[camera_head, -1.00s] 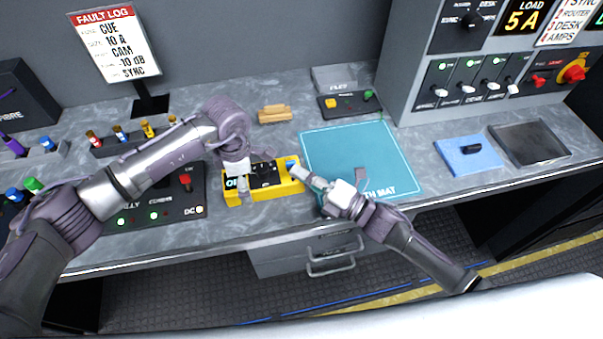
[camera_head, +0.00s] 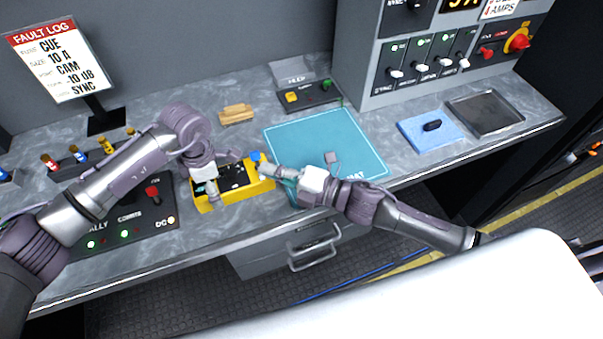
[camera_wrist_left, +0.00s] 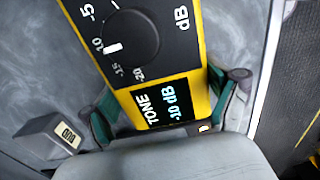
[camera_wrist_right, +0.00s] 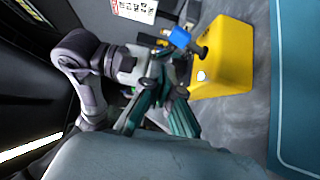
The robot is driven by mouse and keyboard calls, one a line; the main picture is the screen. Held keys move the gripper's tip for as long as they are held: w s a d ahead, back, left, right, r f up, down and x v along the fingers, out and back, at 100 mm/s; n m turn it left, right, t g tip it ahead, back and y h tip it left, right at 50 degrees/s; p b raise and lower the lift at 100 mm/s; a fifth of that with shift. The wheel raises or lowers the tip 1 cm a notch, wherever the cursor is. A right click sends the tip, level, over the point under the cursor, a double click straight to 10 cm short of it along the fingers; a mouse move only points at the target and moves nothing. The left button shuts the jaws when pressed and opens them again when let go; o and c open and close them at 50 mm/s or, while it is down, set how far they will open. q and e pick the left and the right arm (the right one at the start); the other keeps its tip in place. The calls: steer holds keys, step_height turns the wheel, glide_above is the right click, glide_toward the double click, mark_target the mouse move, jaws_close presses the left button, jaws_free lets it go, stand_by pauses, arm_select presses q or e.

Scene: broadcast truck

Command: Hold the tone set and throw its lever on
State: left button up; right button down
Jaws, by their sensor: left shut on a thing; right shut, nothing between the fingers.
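The tone set is a yellow box (camera_head: 240,192) with a black top, near the counter's front edge. The left wrist view shows its dial (camera_wrist_left: 125,45), pointer near -10, and its display (camera_wrist_left: 165,102) reading "-10 dB". My left gripper (camera_wrist_left: 168,108) is shut on its display end, one finger on each side. A blue-capped lever (camera_head: 257,156) sticks out at the box's other end; the right wrist view shows the blue cap (camera_wrist_right: 179,37) on a dark stem. My right gripper (camera_head: 268,171) is shut and empty, close beside the lever; I cannot tell whether it touches it.
A teal mat (camera_head: 330,135) lies right of the tone set. Behind are a wooden block (camera_head: 236,114) and a small button box (camera_head: 308,94). A panel with a red switch (camera_head: 152,192) is at left. A blue pad (camera_head: 425,138) and dark tray (camera_head: 490,112) are farther right.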

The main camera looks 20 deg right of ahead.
steer(key=s+d+r, duration=0.2)
steer(key=s+d, duration=0.5)
steer(key=d, duration=0.1)
steer(key=shift+r, duration=0.4)
arm_select(q)
steer(key=o, duration=1.2)
steer(key=shift+c, duration=0.2)
steer(key=shift+r, duration=0.15)
